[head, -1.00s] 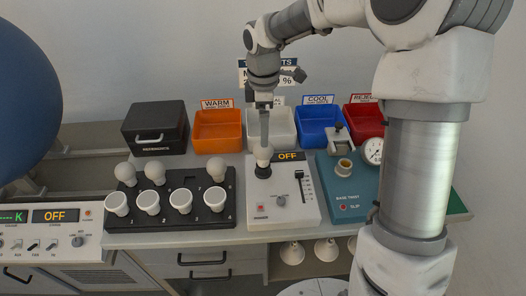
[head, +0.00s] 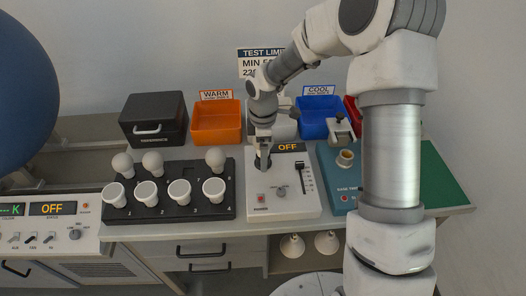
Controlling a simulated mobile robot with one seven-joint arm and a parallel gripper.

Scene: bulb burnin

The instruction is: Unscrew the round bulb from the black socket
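My gripper (head: 263,158) points down over the left part of the white test box (head: 286,204), where the black socket (head: 257,163) sits. Only a small dark edge of the socket shows beside the fingers. The round bulb is hidden behind my gripper and wrist, so I cannot tell whether the fingers touch it or are closed around it.
A black rack (head: 180,205) with several bulbs stands to the left. Behind are a black case (head: 154,120), an orange bin (head: 216,122) and a blue bin (head: 320,116). A teal tester (head: 337,175) stands to the right. A display on the white box reads OFF.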

